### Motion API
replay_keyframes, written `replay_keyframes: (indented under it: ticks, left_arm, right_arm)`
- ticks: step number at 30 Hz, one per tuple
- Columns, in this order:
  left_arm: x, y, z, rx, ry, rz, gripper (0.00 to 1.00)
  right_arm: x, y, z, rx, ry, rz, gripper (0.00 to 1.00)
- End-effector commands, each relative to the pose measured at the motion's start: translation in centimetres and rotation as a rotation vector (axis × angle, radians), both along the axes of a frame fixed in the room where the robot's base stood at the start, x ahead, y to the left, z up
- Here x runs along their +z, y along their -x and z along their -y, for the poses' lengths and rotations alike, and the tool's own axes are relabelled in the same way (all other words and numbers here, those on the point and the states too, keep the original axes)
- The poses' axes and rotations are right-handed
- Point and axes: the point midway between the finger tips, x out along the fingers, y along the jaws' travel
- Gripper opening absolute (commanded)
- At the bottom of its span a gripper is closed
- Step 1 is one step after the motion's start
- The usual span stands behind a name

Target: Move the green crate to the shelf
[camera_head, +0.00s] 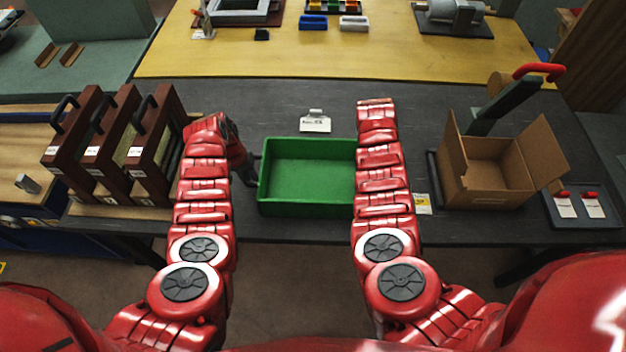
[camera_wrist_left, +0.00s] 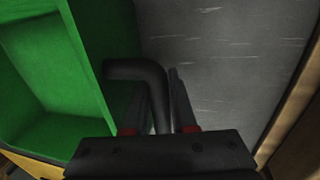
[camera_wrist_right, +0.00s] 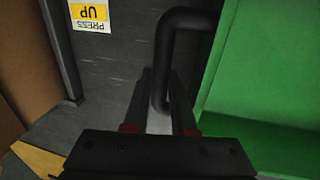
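The green crate (camera_head: 300,182) sits upright and empty on the dark table, between my two arms. It has a black bar handle on each side. In the left wrist view the crate (camera_wrist_left: 35,60) is at left, and its handle (camera_wrist_left: 138,70) runs down between the fingers. My left gripper (camera_wrist_left: 164,85) looks open around that handle. In the right wrist view the crate (camera_wrist_right: 270,60) is at right, with its other handle (camera_wrist_right: 162,55). My right gripper (camera_wrist_right: 159,80) also looks open, with the handle between its fingers. In the head view my right forearm hides the crate's right end.
An open cardboard box (camera_head: 490,165) stands to the right, beside a small tray (camera_head: 582,212) with tags. Brown handled frames (camera_head: 112,150) stand at left. A small label stand (camera_head: 315,123) is behind the crate. A yellow surface (camera_head: 270,60) with parts lies beyond.

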Motion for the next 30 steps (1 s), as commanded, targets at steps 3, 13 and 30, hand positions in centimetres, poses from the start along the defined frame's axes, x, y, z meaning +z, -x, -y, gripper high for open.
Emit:
replay_keyframes:
  ticks: [3,13,30]
  left_arm:
    - [0.00,0.00,0.00,0.000,0.000,0.000,0.01]
    - [0.00,0.01,0.01,0.000,0.000,0.000,0.00]
    - [0.00,0.01,0.03,0.000,0.001,0.000,0.00]
  right_arm:
    - [0.01,-0.01,0.00,0.000,0.000,0.000,0.01]
    - [0.02,-0.02,-0.02,0.000,0.000,0.000,0.00]
    - [0.04,-0.03,-0.04,0.000,-0.001,0.001,0.00]
